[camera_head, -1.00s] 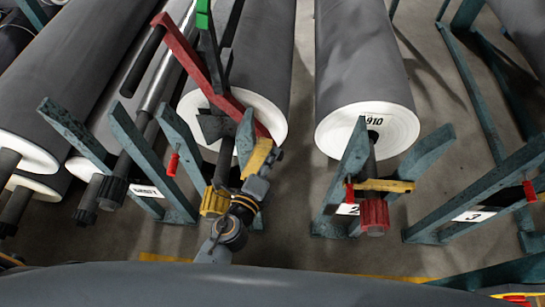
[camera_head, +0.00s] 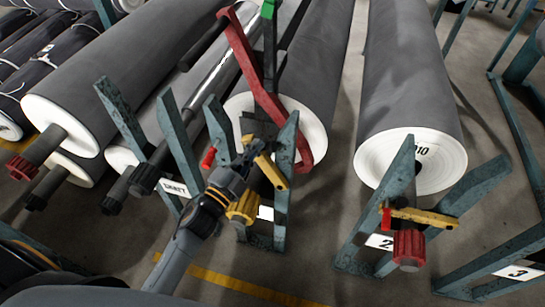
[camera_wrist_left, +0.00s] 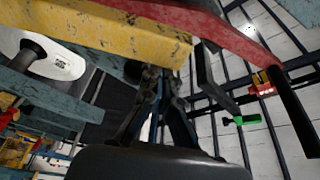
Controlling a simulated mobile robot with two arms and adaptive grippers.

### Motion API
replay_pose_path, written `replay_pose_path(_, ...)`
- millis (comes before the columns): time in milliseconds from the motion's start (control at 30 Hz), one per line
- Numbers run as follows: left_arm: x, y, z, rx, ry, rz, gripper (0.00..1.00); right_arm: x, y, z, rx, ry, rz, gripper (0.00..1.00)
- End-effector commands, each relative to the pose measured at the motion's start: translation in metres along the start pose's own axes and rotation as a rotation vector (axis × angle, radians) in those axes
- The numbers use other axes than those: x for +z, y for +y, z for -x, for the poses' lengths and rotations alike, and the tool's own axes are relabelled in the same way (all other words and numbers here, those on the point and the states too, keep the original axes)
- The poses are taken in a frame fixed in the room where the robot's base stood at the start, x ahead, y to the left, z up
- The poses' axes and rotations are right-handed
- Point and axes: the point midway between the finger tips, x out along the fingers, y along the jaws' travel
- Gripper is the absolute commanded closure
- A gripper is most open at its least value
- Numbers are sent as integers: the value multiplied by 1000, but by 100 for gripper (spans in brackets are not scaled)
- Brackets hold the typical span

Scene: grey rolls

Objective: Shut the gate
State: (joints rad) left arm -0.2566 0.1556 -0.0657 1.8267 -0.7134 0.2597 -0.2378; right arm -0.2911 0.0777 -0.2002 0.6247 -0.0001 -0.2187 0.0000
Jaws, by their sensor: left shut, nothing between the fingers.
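The gate appears to be the yellow bar (camera_head: 271,173) at the middle stand (camera_head: 284,150), slanting beside its right post. My left gripper (camera_head: 250,152) is shut and empty, close beside the bar's upper left end. I cannot tell whether they touch. In the left wrist view the yellow bar (camera_wrist_left: 110,35) crosses close above the shut fingers (camera_wrist_left: 165,85). A yellow collar (camera_head: 244,207) shows below the gripper on that stand. My arm and gripper hide part of the stand and the shaft. My right gripper is not in view.
Floor is clear between the middle stand and stand 2.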

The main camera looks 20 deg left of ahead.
Motion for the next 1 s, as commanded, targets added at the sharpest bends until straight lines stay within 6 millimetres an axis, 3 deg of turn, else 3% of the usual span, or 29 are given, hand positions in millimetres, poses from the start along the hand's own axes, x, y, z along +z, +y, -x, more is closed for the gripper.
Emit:
replay_pose_path(100,18,2,6,-28,-2,80,100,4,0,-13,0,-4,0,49)
replay_pose_path(400,43,1,15,-76,-2,221,100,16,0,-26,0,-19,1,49)
replay_pose_path(1000,50,1,18,-93,-1,269,100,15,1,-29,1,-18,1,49)
